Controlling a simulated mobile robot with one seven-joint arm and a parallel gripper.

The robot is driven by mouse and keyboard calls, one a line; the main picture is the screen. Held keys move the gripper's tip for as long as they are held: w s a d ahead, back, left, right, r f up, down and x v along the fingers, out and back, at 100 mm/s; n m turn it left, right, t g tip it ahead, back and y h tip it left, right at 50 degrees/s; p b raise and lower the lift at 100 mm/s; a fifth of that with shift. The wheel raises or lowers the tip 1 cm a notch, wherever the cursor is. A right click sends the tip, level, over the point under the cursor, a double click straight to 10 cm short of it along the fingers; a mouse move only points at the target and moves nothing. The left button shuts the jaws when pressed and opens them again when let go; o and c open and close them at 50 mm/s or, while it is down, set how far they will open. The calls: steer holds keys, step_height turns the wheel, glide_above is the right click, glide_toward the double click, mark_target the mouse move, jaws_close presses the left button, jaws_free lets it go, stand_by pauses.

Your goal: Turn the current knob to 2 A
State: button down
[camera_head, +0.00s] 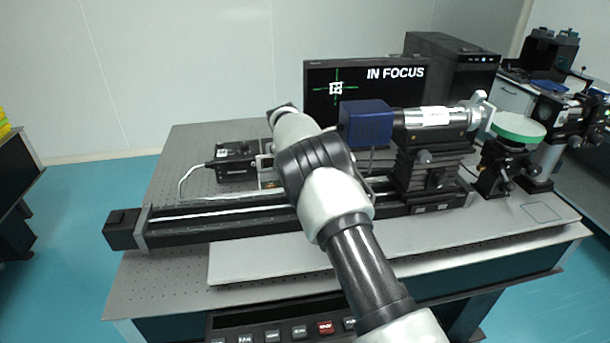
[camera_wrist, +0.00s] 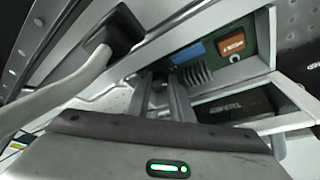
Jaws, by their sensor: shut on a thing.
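In the wrist view the two grey fingers of my gripper (camera_wrist: 163,95) reach to the front of a grey instrument. They are closed on a small dark knob (camera_wrist: 158,84), mostly hidden between them. Beside it on the panel are a blue display (camera_wrist: 188,52) and an orange display (camera_wrist: 233,43), too small to read. In the head view my arm covers my gripper and the knob. Only a part of the instrument (camera_head: 266,172) with an orange patch shows left of the arm. The knob's setting cannot be read.
A black box (camera_head: 236,162) with a pale cable stands left of the arm. A long black rail (camera_head: 215,224) runs along the table in front. A blue block (camera_head: 366,123) and a mounted tube stand right. A monitor (camera_head: 350,85) behind reads "IN FOCUS".

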steer(key=shift+m, duration=0.6)
steer(key=shift+g+h, duration=0.3)
steer(key=c, duration=1.8)
jaws_free()
steer(key=shift+c, duration=0.2)
